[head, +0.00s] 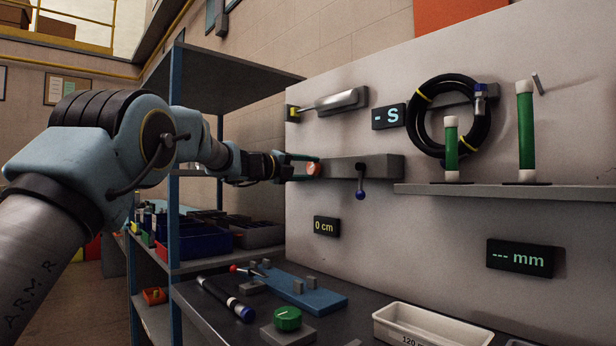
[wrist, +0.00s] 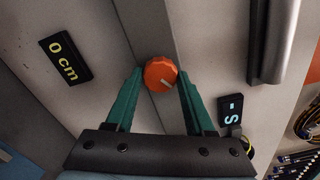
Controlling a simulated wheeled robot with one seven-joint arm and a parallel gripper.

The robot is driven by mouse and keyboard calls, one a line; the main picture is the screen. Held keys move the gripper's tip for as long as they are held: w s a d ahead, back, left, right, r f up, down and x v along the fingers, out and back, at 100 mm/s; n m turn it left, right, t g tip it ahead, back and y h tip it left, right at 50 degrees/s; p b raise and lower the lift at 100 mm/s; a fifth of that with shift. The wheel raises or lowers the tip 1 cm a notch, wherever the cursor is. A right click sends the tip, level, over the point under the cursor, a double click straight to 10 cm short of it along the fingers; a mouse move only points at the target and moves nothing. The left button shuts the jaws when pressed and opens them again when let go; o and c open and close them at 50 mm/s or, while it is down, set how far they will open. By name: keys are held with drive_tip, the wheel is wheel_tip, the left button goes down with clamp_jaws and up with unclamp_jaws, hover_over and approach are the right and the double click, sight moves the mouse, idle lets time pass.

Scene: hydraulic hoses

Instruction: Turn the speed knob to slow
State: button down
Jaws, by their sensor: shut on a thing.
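The orange knob (head: 313,169) sits at the left end of a grey block (head: 380,167) on the upright panel. In the wrist view the knob (wrist: 159,72) shows a pale pointer mark towards its lower right edge. My gripper (head: 304,169) reaches it from the left, its green fingers on either side of the knob. In the wrist view my gripper (wrist: 160,84) is shut on the knob. A small display (head: 389,116) above the block reads "- S"; part of its text may be hidden. I cannot read any scale around the knob.
A grey handle (head: 336,101) is above. A "0 cm" display (head: 326,227) is below. A shelf (head: 520,191) juts out at right. A blue-posted rack (head: 176,150) stands close behind my arm.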

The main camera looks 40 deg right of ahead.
drive_tip(key=shift+m+b, duration=0.3)
drive_tip(key=shift+m, duration=0.2)
drive_tip(key=shift+c, duration=1.3)
unclamp_jaws()
drive_tip(key=shift+a, duration=0.15)
drive_tip(key=a+b, duration=0.2)
drive_tip(key=a, duration=0.8)
drive_tip(key=shift+w+a+b, duration=0.3)
drive_tip(key=shift+w+b, duration=0.05)
